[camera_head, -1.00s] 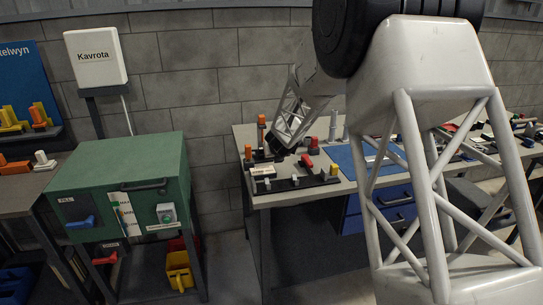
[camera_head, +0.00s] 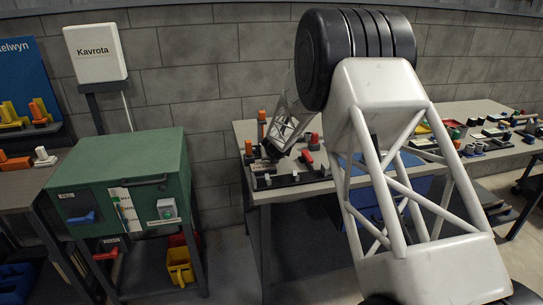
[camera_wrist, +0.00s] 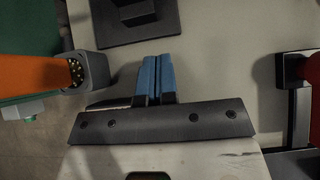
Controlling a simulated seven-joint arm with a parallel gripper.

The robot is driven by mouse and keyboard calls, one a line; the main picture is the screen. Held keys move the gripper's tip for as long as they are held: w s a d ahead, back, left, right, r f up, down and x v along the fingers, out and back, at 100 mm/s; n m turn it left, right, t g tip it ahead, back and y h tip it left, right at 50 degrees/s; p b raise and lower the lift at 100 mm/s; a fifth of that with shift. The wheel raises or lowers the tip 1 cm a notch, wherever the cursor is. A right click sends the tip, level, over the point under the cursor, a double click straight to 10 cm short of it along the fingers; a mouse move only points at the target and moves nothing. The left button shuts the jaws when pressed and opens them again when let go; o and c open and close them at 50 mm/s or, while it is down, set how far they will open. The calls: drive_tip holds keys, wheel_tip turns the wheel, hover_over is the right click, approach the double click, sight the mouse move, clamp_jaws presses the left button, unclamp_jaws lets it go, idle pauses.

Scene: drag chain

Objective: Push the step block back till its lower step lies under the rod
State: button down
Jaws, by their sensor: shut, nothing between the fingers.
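My gripper (camera_wrist: 158,57) is in the middle of the wrist view, its two blue fingers shut together with nothing between them. Beyond the fingertips is a dark flat base with a smaller raised part (camera_wrist: 125,20), partly cut off by the top edge. I cannot tell whether this is the step block. An orange cylinder (camera_wrist: 35,72) with a grey socket end (camera_wrist: 88,75) lies left of the fingers, apart from them. I cannot make out the rod for certain. In the head view the gripper end is small and dark over the bench, and the contact area is hidden.
A red part on a black base (camera_wrist: 300,85) stands right of the fingers. In the head view, the bench (camera_head: 245,130) holds an orange post (camera_head: 262,117), red-topped parts (camera_head: 308,158) and a black rack (camera_head: 290,180). A green cabinet (camera_head: 120,165) stands to the left.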

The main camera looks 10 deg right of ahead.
drive_tip(key=shift+w, duration=1.8)
drive_tip(key=shift+w, duration=0.15)
drive_tip(key=shift+w, duration=1.05)
drive_tip(key=shift+s, duration=0.3)
drive_tip(key=shift+s+r, duration=0.2)
drive_tip(key=shift+s, duration=1.55)
drive_tip(key=shift+v, duration=4.9)
